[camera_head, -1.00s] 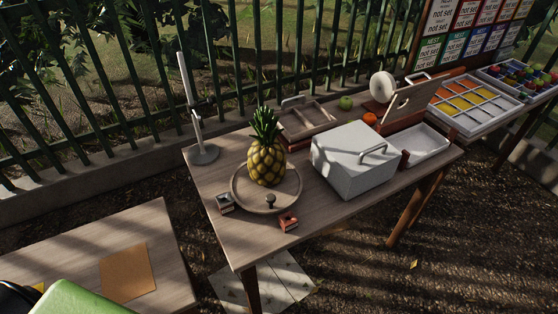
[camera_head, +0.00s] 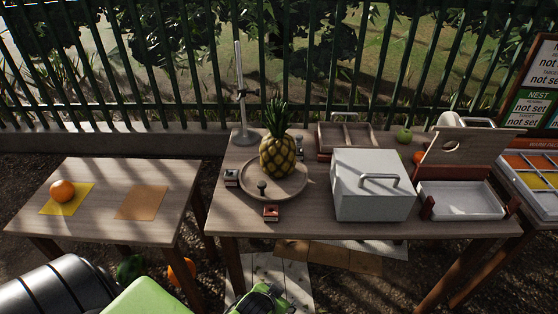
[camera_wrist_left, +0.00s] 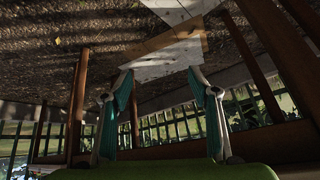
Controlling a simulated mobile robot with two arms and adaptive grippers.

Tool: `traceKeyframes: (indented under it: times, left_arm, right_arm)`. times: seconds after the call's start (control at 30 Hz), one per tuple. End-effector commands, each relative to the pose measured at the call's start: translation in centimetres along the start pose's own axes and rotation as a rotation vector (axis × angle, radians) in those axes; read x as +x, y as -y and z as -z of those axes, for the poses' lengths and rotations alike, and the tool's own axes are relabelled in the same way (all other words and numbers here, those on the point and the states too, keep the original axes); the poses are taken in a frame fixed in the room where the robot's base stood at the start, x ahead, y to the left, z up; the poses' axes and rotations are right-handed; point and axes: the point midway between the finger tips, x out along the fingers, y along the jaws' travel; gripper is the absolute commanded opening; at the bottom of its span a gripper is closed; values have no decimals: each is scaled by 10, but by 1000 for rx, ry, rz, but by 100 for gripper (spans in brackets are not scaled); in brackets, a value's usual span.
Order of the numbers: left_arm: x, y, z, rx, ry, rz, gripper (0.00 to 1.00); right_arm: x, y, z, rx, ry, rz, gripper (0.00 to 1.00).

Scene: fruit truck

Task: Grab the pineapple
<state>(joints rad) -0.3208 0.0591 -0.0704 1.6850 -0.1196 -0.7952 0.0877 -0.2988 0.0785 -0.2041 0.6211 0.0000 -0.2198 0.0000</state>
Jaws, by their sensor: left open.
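The pineapple (camera_head: 277,156) stands upright on a round wooden tray (camera_head: 298,183) on the main table, its green crown pointing up. My left gripper (camera_head: 262,301) shows at the bottom edge of the head view, low in front of the table and well apart from the pineapple. In the left wrist view my left gripper (camera_wrist_left: 158,80) has its two fingers spread with nothing between them. The pineapple does not show in that wrist view. My right gripper is not in view.
A white lidded box (camera_head: 370,190) stands right of the pineapple, with a white tray (camera_head: 460,203) beyond. A metal stand (camera_head: 241,105) rises behind. Small blocks sit by the round tray. A side table (camera_head: 105,190) at left holds an orange (camera_head: 62,190). A fence runs behind.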

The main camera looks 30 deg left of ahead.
Motion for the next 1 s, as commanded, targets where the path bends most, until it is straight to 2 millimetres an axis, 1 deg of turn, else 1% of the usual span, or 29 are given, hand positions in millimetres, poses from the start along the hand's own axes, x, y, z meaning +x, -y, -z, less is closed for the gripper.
traceKeyframes:
  times: [0.03,0.1,0.27,0.33,0.37,0.4,0.47,0.5,0.6,0.7,0.8,0.87,1.0]
  left_arm:
    - [-14,9,28,-18,-47,19,55]
    - [-39,21,60,-42,-99,43,55]
    - [-98,49,120,-98,-216,100,55]
    - [-127,72,162,-144,-327,147,55]
    - [-138,83,181,-166,-382,171,55]
    - [-150,97,206,-193,-459,200,55]
    - [-170,118,243,-231,-577,243,55]
    - [-183,131,264,-253,-652,269,55]
    - [-215,157,306,-292,-811,321,55]
    - [-237,172,330,-313,-911,351,55]
    - [-245,180,344,-319,-954,363,55]
    - [-243,184,352,-318,-961,366,55]
    - [-229,197,372,-318,-960,366,55]
  right_arm:
    - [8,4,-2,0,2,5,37]
    - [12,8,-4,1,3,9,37]
    - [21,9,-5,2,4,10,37]
    - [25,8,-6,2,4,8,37]
    - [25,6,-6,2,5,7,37]
    - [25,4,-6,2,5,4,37]
    - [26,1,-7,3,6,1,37]
    - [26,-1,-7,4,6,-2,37]
    - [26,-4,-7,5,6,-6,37]
    - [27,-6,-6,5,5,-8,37]
    - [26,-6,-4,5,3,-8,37]
    - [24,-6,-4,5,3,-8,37]
    - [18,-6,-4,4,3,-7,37]
